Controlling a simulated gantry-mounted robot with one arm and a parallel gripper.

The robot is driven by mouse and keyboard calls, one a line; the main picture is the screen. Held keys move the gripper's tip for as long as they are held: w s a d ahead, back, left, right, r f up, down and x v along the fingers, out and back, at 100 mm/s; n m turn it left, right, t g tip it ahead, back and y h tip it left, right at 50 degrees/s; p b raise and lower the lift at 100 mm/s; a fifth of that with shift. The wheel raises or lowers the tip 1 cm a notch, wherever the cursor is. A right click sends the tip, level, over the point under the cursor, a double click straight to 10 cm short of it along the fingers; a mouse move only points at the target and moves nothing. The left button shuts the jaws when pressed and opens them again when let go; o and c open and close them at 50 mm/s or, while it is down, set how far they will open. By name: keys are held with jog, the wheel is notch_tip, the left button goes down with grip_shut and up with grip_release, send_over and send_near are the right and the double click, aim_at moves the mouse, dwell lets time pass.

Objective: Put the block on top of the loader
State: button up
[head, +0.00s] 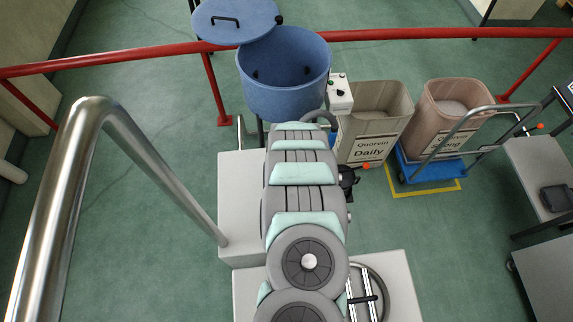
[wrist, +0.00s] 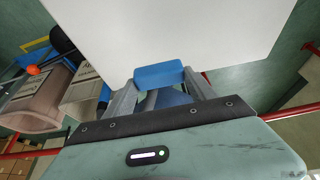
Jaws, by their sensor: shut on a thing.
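In the wrist view my gripper (wrist: 159,85) is shut on a small blue block (wrist: 158,74), held between its two grey fingertips. A large flat white surface (wrist: 170,30) lies directly beyond the block; I cannot tell whether the block touches it. I cannot tell for sure which thing is the loader. In the head view my arm hides the gripper and the block. A blue drum (head: 284,97) stands past the arm, its round lid (head: 235,22) swung open to the left.
Two Quorvin bins, one grey-beige (head: 372,120) and one brownish (head: 450,115), stand right of the drum, the brownish one on a blue trolley (head: 412,172). A red rail (head: 120,57) crosses the back. A steel handrail (head: 165,160) rises at left. Green floor is open at far left.

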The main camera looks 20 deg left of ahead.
jog(key=shift+s+f, duration=0.1)
jog(key=shift+f, duration=0.75)
jog(key=shift+a+f, duration=0.1)
jog(key=shift+f, duration=2.65)
jog(key=shift+f, duration=0.2)
jog(key=o, duration=1.3)
jog(key=shift+r, duration=0.1)
